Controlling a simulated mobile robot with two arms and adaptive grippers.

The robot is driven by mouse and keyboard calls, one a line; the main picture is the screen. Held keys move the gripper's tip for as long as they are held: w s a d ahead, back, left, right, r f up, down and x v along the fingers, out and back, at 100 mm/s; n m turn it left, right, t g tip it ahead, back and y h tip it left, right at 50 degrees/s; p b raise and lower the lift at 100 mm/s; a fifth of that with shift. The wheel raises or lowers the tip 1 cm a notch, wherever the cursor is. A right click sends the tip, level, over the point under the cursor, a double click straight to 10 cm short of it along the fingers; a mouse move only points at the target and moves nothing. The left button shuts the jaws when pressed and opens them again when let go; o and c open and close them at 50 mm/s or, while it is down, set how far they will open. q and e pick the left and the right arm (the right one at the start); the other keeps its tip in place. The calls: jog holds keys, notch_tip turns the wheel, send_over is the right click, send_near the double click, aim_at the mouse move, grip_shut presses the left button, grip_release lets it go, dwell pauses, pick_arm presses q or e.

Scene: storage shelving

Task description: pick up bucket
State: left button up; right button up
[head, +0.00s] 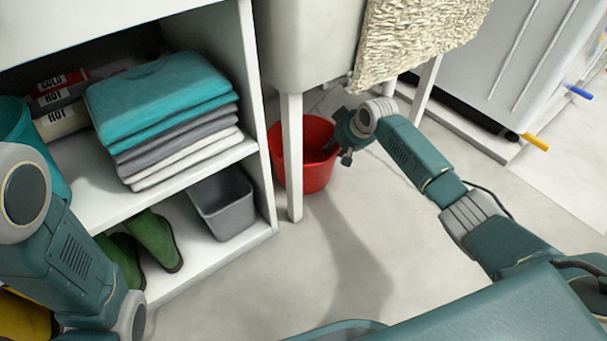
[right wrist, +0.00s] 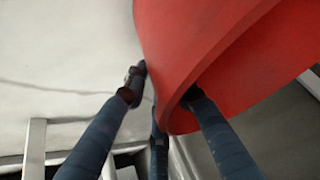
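The red bucket (head: 312,165) stands upright on the floor under the white sink, partly behind a sink leg. My right gripper (head: 338,153) is at the bucket's right side, by its rim. In the right wrist view the red bucket (right wrist: 225,50) fills the upper right.
The sink (head: 305,45) with a hanging towel (head: 415,40) is above the bucket, on white legs (head: 292,155). A shelf unit (head: 255,110) holding folded cloths (head: 165,110) and a grey bin (head: 224,205) stands left. The floor (head: 350,240) in front is clear.

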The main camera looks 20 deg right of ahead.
jog(key=shift+w+f, duration=0.2)
jog(key=shift+f, duration=0.15)
jog(key=shift+r, duration=0.15)
grip_shut()
jog(key=shift+r, duration=0.1)
